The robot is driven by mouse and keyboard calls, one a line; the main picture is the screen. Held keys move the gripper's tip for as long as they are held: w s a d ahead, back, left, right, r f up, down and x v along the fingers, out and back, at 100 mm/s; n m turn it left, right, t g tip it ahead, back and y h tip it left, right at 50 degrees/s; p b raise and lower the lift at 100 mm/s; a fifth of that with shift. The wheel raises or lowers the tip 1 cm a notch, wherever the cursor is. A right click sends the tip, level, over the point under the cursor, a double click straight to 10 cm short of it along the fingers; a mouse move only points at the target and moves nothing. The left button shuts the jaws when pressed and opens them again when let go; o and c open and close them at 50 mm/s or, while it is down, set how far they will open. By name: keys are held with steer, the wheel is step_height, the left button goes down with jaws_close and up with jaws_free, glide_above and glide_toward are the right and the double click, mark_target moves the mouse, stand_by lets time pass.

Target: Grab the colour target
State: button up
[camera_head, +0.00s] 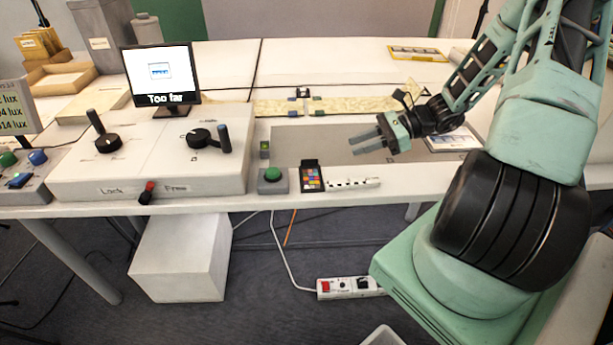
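The colour target (312,178) is a small dark card with a grid of coloured patches. It stands or lies at the front edge of the white table, between a green push button and a white strip with dark marks. My gripper (357,143) is above the grey mat, to the right of the colour target and farther back. Its two grey fingers point left and are spread apart with nothing between them. It does not touch the colour target.
The green button (272,175) is just left of the target, and the white strip (352,183) is just right. A control box (150,150) with levers and a monitor (160,75) reading "Too far" stand at left. The grey mat (300,145) is largely clear.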

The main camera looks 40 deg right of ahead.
mark_target(311, 175)
steer(key=x, duration=0.6)
steer(key=shift+a, duration=0.1)
steer(key=shift+r+b+x, duration=0.1)
steer(key=shift+b+x, duration=0.05)
steer(key=shift+x, duration=1.4)
steer(key=shift+r+b+x, duration=0.15)
steer(key=shift+x, duration=1.4)
steer(key=shift+w, duration=0.1)
jaws_close()
